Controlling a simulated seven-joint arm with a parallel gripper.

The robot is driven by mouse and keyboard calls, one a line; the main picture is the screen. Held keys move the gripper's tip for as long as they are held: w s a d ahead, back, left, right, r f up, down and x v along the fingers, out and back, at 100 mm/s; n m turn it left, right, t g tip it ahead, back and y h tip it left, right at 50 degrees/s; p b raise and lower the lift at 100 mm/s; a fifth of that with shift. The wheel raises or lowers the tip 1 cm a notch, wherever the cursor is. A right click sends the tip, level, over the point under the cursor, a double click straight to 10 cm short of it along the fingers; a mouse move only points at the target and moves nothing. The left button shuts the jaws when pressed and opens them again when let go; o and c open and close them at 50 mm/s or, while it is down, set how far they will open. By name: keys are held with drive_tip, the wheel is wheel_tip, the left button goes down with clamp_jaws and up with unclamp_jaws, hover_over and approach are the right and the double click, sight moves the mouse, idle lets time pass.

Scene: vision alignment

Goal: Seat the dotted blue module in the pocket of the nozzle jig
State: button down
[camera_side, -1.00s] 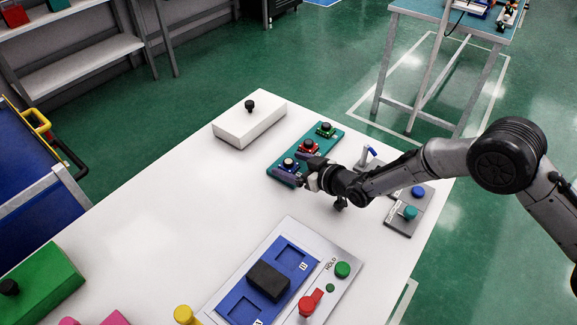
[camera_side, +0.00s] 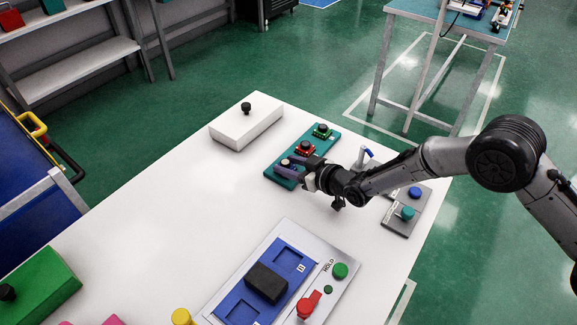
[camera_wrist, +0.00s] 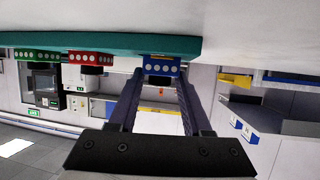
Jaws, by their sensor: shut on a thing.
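The dotted blue module (camera_wrist: 160,66) stands at one end of the teal tray (camera_wrist: 120,46) in the wrist view. My gripper (camera_wrist: 160,72) is shut on it, one finger on each side. In the side view my gripper (camera_side: 291,166) is at the tray's near end and mostly covers the module, whose dark knob (camera_side: 285,162) shows. The jig with a blue plate (camera_side: 236,301) and square pockets lies at the front of the white table. A black block (camera_side: 266,282) sits across its middle. I cannot read a nozzle mark on it.
Beside the blue module on the tray are a red module (camera_side: 305,149) and a green module (camera_side: 323,131). A white box (camera_side: 246,122) with a knob stands behind. A red clamp handle (camera_side: 309,304) and green button (camera_side: 340,270) flank the jig. The table's middle is clear.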

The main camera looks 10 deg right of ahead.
wheel_tip(320, 180, up, 3)
drive_tip(key=shift+a+f, duration=0.1)
drive_tip(key=s+d+r+y, duration=0.1)
drive_tip(key=s+d+r, duration=0.5)
drive_tip(key=s+r, duration=0.55)
drive_tip(key=w+d+f, duration=0.3)
drive_tip(key=d, duration=0.6)
drive_tip(key=w+d+f+n+g, duration=0.1)
drive_tip(key=w+d+f, duration=0.2)
drive_tip(key=d, duration=0.6)
drive_tip(key=shift+w+f+n+y, duration=0.2)
drive_tip(key=shift+f+n+y, duration=0.1)
drive_tip(key=shift+f+y, duration=0.15)
drive_tip(key=shift+f, duration=2.95)
